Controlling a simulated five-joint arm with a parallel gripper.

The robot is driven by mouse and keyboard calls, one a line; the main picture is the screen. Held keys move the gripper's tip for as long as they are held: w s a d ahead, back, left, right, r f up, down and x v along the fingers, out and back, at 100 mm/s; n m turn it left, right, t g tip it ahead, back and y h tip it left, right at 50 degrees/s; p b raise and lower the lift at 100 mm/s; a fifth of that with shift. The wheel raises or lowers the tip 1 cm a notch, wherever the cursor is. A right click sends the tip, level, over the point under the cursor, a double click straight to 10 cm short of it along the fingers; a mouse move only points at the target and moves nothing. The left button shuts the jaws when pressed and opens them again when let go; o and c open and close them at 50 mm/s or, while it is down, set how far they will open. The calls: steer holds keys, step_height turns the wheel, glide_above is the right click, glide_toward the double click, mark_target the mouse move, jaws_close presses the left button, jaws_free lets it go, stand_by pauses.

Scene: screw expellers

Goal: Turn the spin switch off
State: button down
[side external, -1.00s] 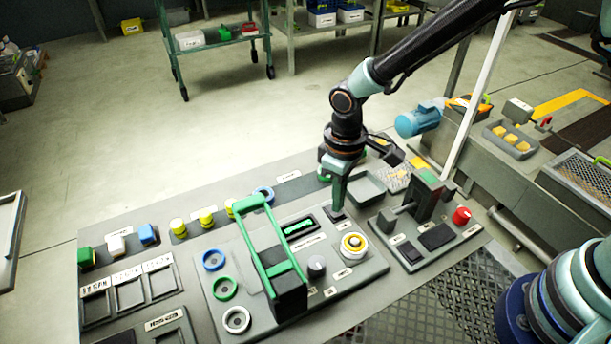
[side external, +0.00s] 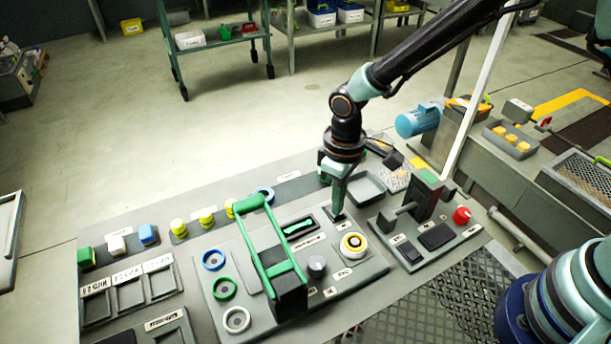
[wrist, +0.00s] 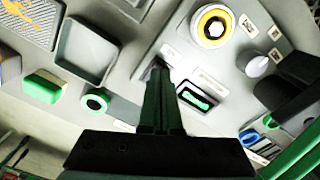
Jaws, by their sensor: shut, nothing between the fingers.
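My gripper (side external: 338,211) is shut and empty, pointing down at a small dark square switch (side external: 330,217) on the grey panel. The fingertips are at the switch and cover much of it; I cannot tell whether they press it or which way it is set. In the wrist view my shut fingers (wrist: 159,72) reach to the dark switch, which is mostly hidden behind them. A small label lies beside it, but its lettering is too small to read, so I cannot confirm it is the spin switch.
A yellow-and-white round knob (side external: 353,244) and a grey knob (side external: 316,267) stand nearby. A tall green handle (side external: 270,240) rises further left. A grey tray (side external: 366,188) and a red button (side external: 462,215) are to the right.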

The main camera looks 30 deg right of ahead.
steer(key=shift+f, duration=0.55)
stand_by(0.4)
steer(key=shift+r, duration=3.5)
steer(key=s+d+r+m+t, duration=0.2)
steer(key=s+d+r+m, duration=0.1)
steer(key=d+r, duration=0.4)
steer(key=s+d+r+m+t, duration=0.3)
steer(key=s+d+r, duration=0.2)
steer(key=d+r, duration=0.3)
steer(key=d, duration=0.3)
steer(key=shift+d+t, duration=0.25)
steer(key=shift+t, duration=0.05)
